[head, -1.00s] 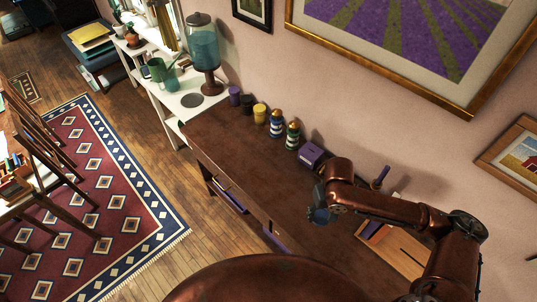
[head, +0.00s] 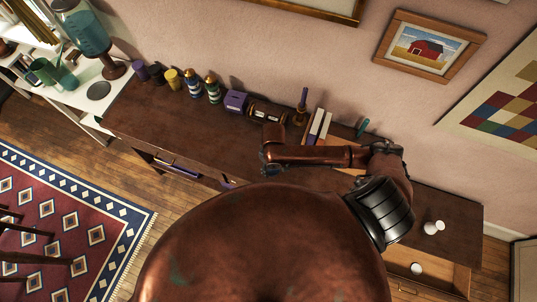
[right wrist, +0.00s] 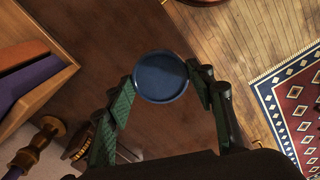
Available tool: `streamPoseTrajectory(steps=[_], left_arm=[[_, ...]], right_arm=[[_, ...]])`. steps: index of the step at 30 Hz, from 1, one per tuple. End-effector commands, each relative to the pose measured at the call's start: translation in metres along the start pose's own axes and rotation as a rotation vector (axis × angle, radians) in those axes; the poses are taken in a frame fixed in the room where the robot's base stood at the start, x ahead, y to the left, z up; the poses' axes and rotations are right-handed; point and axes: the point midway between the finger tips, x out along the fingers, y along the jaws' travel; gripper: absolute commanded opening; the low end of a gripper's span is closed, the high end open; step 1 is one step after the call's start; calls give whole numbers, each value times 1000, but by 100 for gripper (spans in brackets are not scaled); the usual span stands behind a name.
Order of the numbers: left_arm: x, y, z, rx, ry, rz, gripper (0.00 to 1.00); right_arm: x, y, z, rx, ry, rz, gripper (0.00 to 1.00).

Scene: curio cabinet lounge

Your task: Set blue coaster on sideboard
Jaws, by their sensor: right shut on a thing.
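The blue coaster (right wrist: 161,77) is a round, dark blue disc with a raised rim in the right wrist view. My right gripper (right wrist: 165,88) is shut on it, with a green-padded finger on each side. The sideboard (head: 150,112) is a long dark brown piece along the wall; its top (right wrist: 110,35) also shows beneath the coaster. In the head view my right gripper (head: 268,163) is over the sideboard's front part, and the coaster cannot be made out there. My left gripper is not in view.
A purple box (head: 236,101), striped bottles (head: 212,87) and several small jars line the sideboard's back. A candlestick (head: 302,108) and white books (head: 318,124) stand further right. A drawer (head: 430,275) is open at lower right. The top's left front is clear.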

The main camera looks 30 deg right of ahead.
Motion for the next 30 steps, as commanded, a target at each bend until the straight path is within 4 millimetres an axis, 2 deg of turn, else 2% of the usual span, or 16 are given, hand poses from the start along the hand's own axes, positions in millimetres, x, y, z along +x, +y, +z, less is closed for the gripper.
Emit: streamPoseTrajectory(steps=[4, 9, 12, 20, 25, 30], left_arm=[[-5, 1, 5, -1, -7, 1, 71], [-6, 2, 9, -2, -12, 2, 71], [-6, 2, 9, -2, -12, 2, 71], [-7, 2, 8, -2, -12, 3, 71], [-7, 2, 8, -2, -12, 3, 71], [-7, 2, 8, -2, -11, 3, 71]], right_arm=[[14, 27, -26, 4, 1, 2, 24], [46, 44, -44, 3, -1, 0, 24], [59, 51, -51, 2, 0, -1, 24], [77, 62, -61, 1, -1, 0, 24], [101, 61, -59, 1, -1, -1, 24], [105, 61, -60, 0, 1, 0, 24]])
